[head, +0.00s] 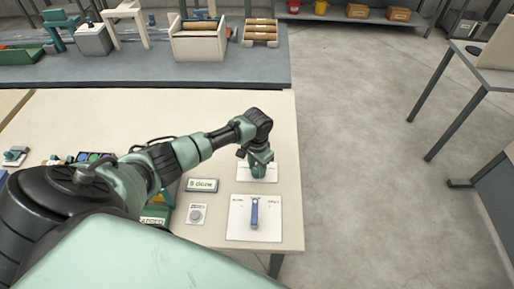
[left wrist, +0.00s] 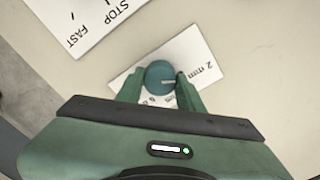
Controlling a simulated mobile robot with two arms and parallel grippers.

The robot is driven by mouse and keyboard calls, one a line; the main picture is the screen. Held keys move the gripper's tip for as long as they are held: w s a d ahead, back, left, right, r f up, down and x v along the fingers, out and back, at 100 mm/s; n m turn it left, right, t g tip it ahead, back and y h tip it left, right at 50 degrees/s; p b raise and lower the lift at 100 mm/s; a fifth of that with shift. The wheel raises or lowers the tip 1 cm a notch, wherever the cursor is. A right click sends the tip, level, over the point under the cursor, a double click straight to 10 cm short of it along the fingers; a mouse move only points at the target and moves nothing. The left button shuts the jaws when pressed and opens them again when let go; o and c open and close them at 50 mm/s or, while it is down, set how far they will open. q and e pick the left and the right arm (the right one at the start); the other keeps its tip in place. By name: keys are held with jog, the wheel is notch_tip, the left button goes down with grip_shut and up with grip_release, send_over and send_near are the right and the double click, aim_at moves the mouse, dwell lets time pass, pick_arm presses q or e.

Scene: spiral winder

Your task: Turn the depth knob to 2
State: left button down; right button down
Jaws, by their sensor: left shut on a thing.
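The depth knob (left wrist: 160,74) is round and teal, on a white label plate (left wrist: 205,58) with "2 mm" printed to its right in the left wrist view. A pale line on the knob points right, roughly toward the "2 mm" side. Other print below the knob is partly covered by my fingers. My left gripper (left wrist: 161,81) is shut on the knob, with one green finger on each side of it. In the head view the left gripper (head: 258,172) is over the plate (head: 272,174) and hides most of the knob.
A white panel (head: 238,229) with a blue lever (head: 254,213) lies in front of the knob plate; its "STOP" and "FAST" print shows in the left wrist view. A grey button (head: 196,215) and a green-lettered display (head: 202,185) are to the left. The table's right edge is close.

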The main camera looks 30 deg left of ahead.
aim_at(257, 170)
pick_arm(q)
jog(key=shift+r, duration=0.1)
jog(key=c, duration=0.9)
grip_release()
notch_tip(257, 170, up, 8)
jog(key=shift+f+b, duration=0.1)
jog(key=shift+b, duration=0.6)
jog(key=shift+f, duration=0.1)
